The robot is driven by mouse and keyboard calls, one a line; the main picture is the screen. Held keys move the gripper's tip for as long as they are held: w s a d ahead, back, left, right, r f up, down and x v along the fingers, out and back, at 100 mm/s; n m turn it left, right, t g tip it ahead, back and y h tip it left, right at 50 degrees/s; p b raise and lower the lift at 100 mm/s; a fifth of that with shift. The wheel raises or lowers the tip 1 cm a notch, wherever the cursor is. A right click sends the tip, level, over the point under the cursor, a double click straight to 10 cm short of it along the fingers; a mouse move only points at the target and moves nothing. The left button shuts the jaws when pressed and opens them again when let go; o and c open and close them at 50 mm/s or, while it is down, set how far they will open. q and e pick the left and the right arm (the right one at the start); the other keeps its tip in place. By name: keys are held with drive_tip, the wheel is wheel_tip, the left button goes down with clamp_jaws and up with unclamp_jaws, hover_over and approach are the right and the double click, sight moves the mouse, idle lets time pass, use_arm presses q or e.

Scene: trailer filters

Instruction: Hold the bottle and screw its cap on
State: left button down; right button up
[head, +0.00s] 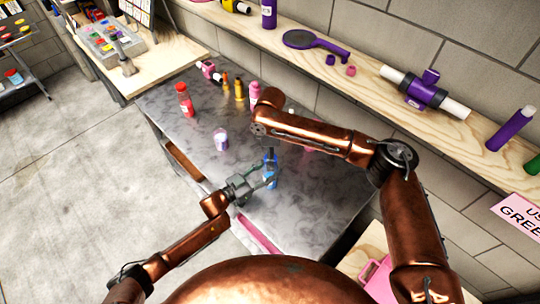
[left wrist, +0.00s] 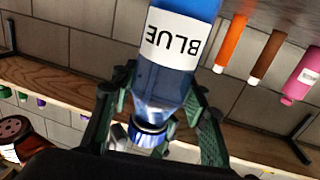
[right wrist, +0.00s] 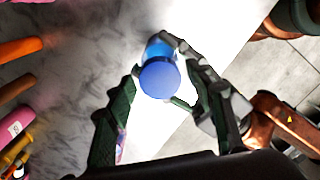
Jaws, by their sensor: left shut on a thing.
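The blue bottle (head: 270,170) stands upright above the grey table in the head view. My left gripper (head: 264,179) is shut around its body. In the left wrist view the picture is inverted, and the bottle (left wrist: 180,85) shows its BLUE label between the fingers. The round blue cap (right wrist: 159,80) shows from above at the bottle's top in the right wrist view. I cannot tell how tightly it sits. My right gripper (right wrist: 166,72) is over the bottle, its fingers spread on either side of the cap.
On the grey table (head: 300,205) stand a red bottle (head: 185,100), a small white-and-purple container (head: 221,139), and orange, brown and pink bottles near the wall. A wooden shelf (head: 355,65) with purple items runs along the wall. The table's front left is mostly clear.

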drive_tip(key=c, duration=1.2)
drive_tip(key=o, duration=1.4)
wheel_tip(320, 180, up, 12)
use_arm(q)
drive_tip(key=c, duration=1)
unclamp_jaws()
drive_tip(key=shift+c, duration=0.2)
